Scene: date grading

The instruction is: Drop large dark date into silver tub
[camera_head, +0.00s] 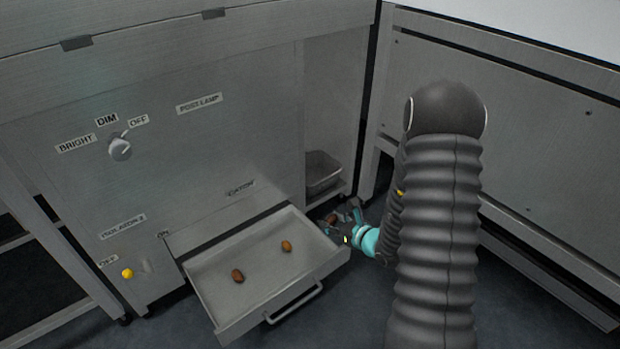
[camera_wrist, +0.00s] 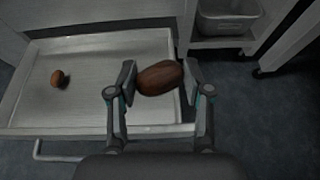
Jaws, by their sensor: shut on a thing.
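A large dark brown date (camera_wrist: 160,78) is held between the two fingertips of my gripper (camera_wrist: 158,80) in the wrist view. In the head view my gripper (camera_head: 340,222) is just beyond the drawer's right edge, with the dark date (camera_head: 332,219) partly hidden by the fingers. The silver tub (camera_head: 322,172) stands on a low shelf in the open bay behind my gripper. It also shows in the wrist view (camera_wrist: 228,22), at the top right, beyond and to the right of the held date. Its inside is only partly visible.
An open drawer (camera_head: 225,322) holds two smaller brown dates, one left (camera_head: 238,275) and one right (camera_head: 286,246). The cabinet front has a knob (camera_head: 120,149) and a yellow button (camera_head: 127,273). A metal panel (camera_head: 520,130) stands to the right of the bay.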

